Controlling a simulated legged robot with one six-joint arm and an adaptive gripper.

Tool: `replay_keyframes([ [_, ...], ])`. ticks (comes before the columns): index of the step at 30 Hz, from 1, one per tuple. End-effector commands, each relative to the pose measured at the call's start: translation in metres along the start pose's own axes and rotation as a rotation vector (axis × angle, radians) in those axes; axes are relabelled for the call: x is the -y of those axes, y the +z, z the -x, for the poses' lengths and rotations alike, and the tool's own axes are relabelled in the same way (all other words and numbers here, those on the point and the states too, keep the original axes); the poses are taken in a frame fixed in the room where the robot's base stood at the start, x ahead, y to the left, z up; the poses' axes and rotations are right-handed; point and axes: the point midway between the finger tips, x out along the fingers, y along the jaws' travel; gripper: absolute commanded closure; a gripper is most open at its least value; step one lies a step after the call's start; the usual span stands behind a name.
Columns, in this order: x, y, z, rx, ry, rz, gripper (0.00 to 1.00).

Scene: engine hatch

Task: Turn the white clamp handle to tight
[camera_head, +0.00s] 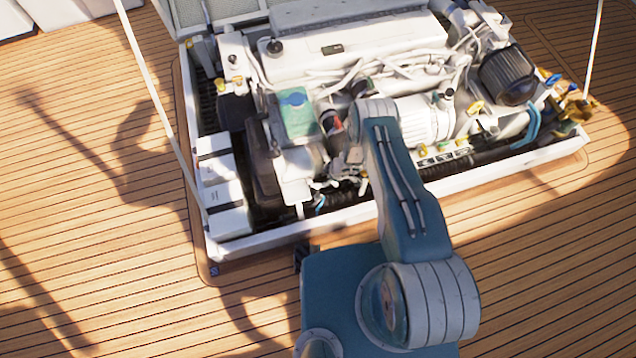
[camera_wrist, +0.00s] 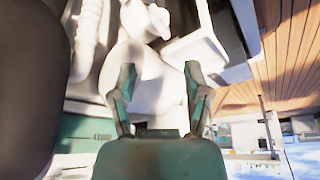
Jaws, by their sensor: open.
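My gripper (camera_wrist: 158,78) is open in the wrist view, its two dark green fingers apart and pointing up the picture. A large, smooth white rounded engine part (camera_wrist: 150,65) lies behind and between the fingers. I cannot tell whether they touch it. A white angular piece (camera_wrist: 197,46) stands to its upper right. I cannot make out for certain which white part is the clamp handle, or its turn. In the head view my arm reaches over the front of the engine (camera_head: 355,45) and hides part of it. My fingers cannot be made out there.
The engine sits in a white-framed hatch (camera_head: 285,240) in a plank deck (camera_head: 90,235). A green-topped container (camera_head: 296,115) and white boxes (camera_head: 220,180) stand at its left. A dark rounded body (camera_wrist: 30,85) crowds the wrist view's left side. Open deck surrounds the hatch.

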Motion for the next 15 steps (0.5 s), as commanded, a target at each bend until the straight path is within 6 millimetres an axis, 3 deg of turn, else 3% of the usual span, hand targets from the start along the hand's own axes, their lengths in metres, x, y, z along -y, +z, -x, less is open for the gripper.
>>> replay_keyframes([
  [15,0.001,0.0,-0.064,-0.001,-0.001,0.001,0.38],
])
